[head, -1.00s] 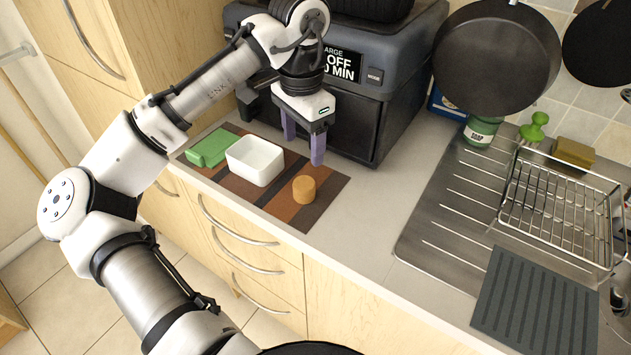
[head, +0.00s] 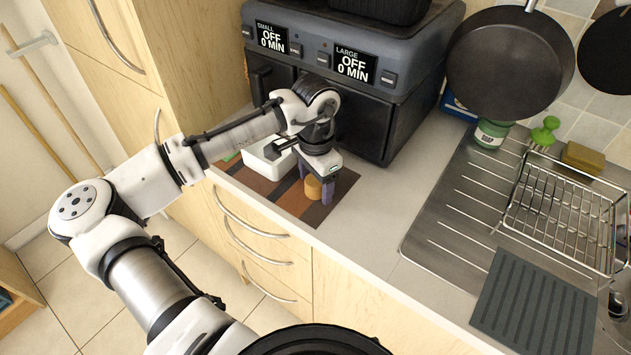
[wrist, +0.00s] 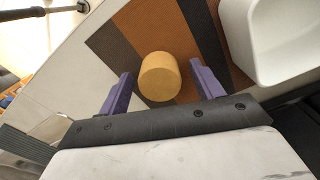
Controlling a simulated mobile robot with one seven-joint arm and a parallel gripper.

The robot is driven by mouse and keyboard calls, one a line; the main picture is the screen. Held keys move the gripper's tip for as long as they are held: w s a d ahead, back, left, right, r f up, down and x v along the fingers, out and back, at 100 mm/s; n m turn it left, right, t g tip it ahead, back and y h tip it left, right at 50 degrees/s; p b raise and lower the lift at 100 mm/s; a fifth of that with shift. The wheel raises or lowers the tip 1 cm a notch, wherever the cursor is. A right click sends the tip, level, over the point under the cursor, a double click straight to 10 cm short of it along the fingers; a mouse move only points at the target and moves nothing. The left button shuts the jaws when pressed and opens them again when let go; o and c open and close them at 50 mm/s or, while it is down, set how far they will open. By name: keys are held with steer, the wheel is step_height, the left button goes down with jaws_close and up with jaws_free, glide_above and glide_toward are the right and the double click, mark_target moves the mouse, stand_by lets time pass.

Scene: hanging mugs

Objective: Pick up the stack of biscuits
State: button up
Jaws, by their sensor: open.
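The stack of biscuits (head: 313,187) is a small tan cylinder standing upright on the striped mat (head: 283,200) on the counter. In the wrist view the stack (wrist: 160,77) shows between and just beyond my purple fingertips. My gripper (head: 316,184) is open and low over the mat, with one finger to each side of the stack. In the wrist view there are gaps between the stack and both fingers of my gripper (wrist: 163,88). I cannot tell how far the fingertips are above the mat.
A white bowl (head: 268,163) stands left of the stack. A green item (head: 231,155) is partly hidden by my arm. The dark air fryer (head: 386,125) is close behind. The sink drainer with a wire rack (head: 567,210) lies right. Counter between mat and drainer is clear.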

steer(key=c, duration=1.1)
